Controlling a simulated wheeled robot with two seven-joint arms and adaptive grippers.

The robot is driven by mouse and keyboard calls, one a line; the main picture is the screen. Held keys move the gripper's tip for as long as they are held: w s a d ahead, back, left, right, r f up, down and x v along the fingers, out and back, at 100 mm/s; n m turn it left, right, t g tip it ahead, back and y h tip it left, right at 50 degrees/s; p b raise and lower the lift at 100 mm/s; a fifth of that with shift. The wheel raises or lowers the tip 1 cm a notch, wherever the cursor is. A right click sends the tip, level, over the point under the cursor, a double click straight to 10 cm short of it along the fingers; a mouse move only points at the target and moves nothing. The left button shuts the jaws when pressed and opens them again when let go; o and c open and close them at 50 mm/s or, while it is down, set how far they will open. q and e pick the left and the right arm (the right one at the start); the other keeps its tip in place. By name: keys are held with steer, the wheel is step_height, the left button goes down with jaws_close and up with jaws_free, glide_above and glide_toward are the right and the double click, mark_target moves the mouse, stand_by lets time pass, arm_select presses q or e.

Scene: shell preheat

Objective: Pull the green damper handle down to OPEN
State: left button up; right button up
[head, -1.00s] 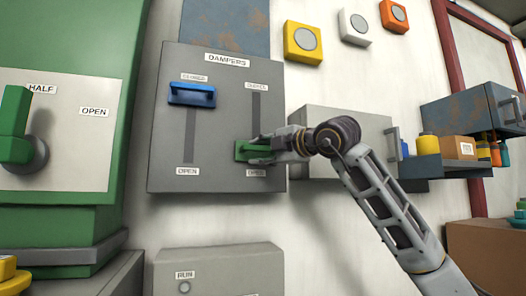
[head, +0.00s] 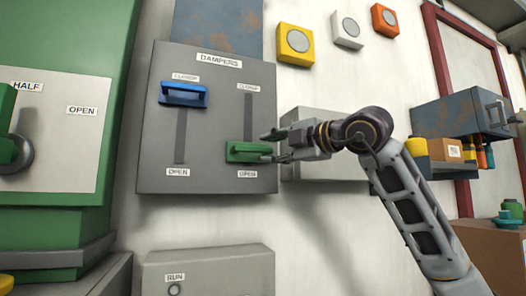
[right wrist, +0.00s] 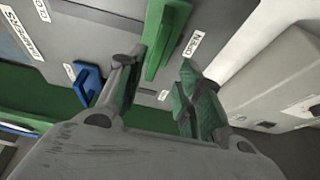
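The green damper handle (head: 246,152) is at the bottom of the right slot on the grey DAMPERS panel (head: 210,120), just above the OPEN label (head: 247,174). My right gripper (head: 268,147) is just right of the handle, with its fingers spread apart. In the right wrist view the green handle (right wrist: 160,38) lies beyond the parted fingertips (right wrist: 158,66), and nothing is gripped between them. The blue handle (head: 184,94) sits at the top of the left slot. My left gripper is out of view.
A grey box (head: 310,165) is on the wall behind my right gripper. A RUN box (head: 208,272) is below the panel. A green cabinet (head: 60,215) with a HALF/OPEN plate stands at left. A shelf with bottles (head: 440,160) is at right.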

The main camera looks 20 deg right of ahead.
steer(key=shift+v, duration=2.1)
steer(key=shift+f, duration=0.1)
